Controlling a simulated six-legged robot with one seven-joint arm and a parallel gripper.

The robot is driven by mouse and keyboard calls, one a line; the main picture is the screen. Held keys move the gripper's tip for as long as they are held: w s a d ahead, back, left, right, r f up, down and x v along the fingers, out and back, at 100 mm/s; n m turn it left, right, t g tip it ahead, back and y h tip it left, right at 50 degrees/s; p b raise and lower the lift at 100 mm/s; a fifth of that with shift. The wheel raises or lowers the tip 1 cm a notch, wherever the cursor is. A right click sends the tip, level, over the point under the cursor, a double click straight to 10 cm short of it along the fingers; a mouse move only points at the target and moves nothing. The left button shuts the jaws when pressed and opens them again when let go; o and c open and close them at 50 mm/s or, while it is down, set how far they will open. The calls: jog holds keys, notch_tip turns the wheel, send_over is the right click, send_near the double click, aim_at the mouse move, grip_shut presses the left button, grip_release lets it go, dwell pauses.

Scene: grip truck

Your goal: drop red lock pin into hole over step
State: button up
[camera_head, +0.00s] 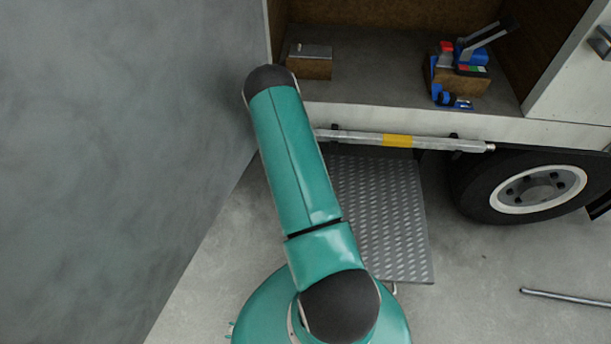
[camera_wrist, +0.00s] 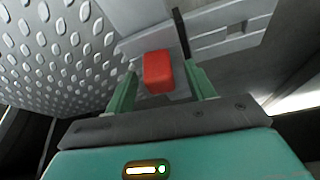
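The red lock pin shows in the wrist view as a red block-shaped head (camera_wrist: 158,72). It sits between the two fingers of my gripper (camera_wrist: 160,70). The fingers are apart, with a narrow gap showing on each side of the red head. The pin's shaft and the hole are hidden. The step is a grey tread plate (camera_head: 385,225) below the truck's opening in the head view. It also fills the upper left of the wrist view (camera_wrist: 55,50). In the head view my arm hides the gripper and the pin.
A metal bar with a yellow band (camera_head: 397,141) runs along the truck bed's edge above the step. A brown block (camera_head: 310,67) and blue-and-red tools (camera_head: 460,68) sit on the bed. A wheel (camera_head: 535,190) is at right, a grey panel (camera_head: 110,150) at left. A rod (camera_head: 570,298) lies on the floor.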

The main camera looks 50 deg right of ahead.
jog(key=v, duration=1.4)
jog(key=shift+d+f, duration=0.1)
